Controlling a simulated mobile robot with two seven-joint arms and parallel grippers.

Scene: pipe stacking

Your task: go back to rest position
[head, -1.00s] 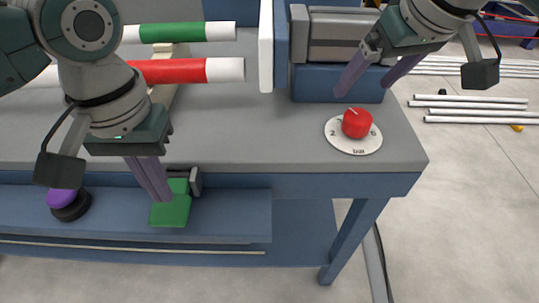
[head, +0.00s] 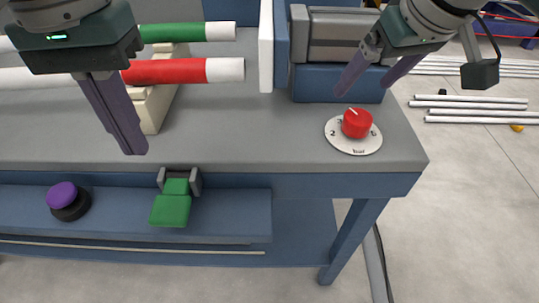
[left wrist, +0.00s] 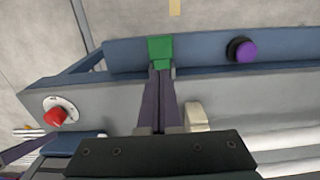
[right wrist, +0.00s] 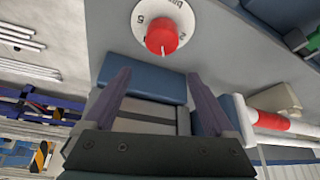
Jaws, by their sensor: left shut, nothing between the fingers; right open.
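My left gripper (head: 133,152) is shut and empty, raised above the grey bench top near its front edge. It also shows shut in the left wrist view (left wrist: 160,72). The green lever (head: 171,210) in its grey bracket sits on the blue front ledge, apart from and below the fingers. My right gripper (head: 363,88) is open and empty, above the bench behind the red dial knob (head: 356,123). In the right wrist view its fingers (right wrist: 158,75) are spread, with the knob (right wrist: 162,38) beyond them.
A red-and-white pipe (head: 165,71) and a green-and-white pipe (head: 188,32) lie on a cream support (head: 155,108) behind my left gripper. A purple button (head: 62,195) is on the ledge. White pipes (head: 475,110) lie on the floor at right. The bench front middle is clear.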

